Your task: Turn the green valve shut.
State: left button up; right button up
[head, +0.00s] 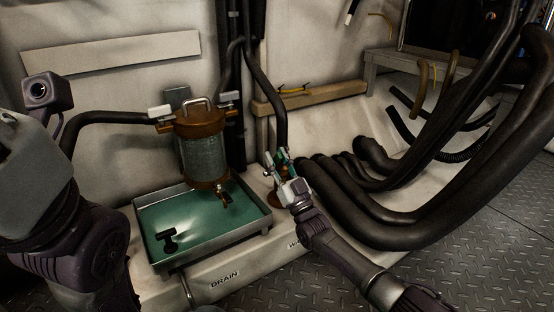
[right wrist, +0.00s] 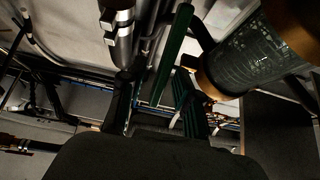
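The green valve handle (head: 281,156) is a small green bar beside the dark vertical pipe, right of the green-floored drain tray. In the right wrist view the green bar (right wrist: 174,48) runs up from between my fingers. My right gripper (head: 277,160) is at the handle in the head view. Its fingers (right wrist: 155,105) stand apart in the right wrist view, with the bar's lower end between or just beyond them; I cannot tell whether they touch it. The valve body is mostly hidden behind the gripper. My left arm fills the left edge of the head view; its fingers do not show.
A glass-and-copper filter (head: 203,150) hangs over the drain tray (head: 146,238), left of my right gripper; it also shows in the right wrist view (right wrist: 262,52). Thick black hoses (head: 350,205) lie close on the right. A wooden ledge (head: 315,96) is behind. Open floor lies front right.

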jog(key=v, duration=1.2)
jog(key=shift+w, duration=0.1)
